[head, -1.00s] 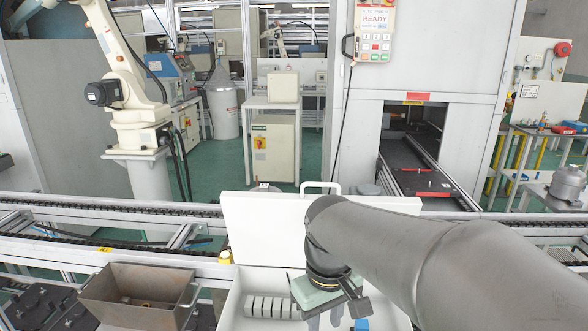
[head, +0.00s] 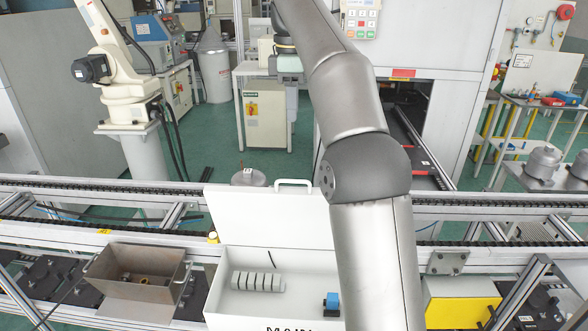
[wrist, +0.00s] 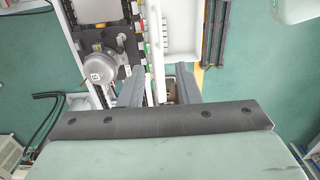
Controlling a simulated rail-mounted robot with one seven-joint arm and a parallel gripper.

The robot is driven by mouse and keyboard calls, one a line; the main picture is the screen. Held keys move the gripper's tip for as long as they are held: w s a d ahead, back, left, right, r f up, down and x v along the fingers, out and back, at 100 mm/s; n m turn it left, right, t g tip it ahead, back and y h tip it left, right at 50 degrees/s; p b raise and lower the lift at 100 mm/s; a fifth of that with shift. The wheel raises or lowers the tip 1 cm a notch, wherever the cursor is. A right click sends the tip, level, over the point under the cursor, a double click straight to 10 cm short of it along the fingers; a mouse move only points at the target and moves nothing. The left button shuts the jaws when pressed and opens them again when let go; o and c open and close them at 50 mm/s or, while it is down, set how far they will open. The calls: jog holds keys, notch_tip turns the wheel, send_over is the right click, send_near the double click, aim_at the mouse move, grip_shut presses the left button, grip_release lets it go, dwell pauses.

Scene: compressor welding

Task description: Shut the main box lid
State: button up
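The main box (head: 222,290) is a white open-topped box at the front centre of the head view. Its white lid (head: 262,218) stands raised at the box's back edge, with a white handle (head: 294,183) on top. My arm hides the right part of lid and box. My gripper (head: 290,95) is raised high in the head view, beyond the lid, apart from it. In the wrist view, my gripper (wrist: 158,75) has its fingers spread, with nothing visibly held. A white strip, apparently the lid's edge (wrist: 156,45), shows below between them.
The box holds a row of grey pieces (head: 258,281) and a blue item (head: 332,300). A brown metal bin (head: 140,263) stands to its left. A conveyor rail (head: 120,193) runs behind; a round compressor (head: 247,177) sits behind the lid. It also shows in the wrist view (wrist: 98,67).

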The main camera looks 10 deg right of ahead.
notch_tip(320, 180, down, 16)
jog(key=b, duration=0.3)
jog(key=shift+f, duration=0.25)
grip_shut()
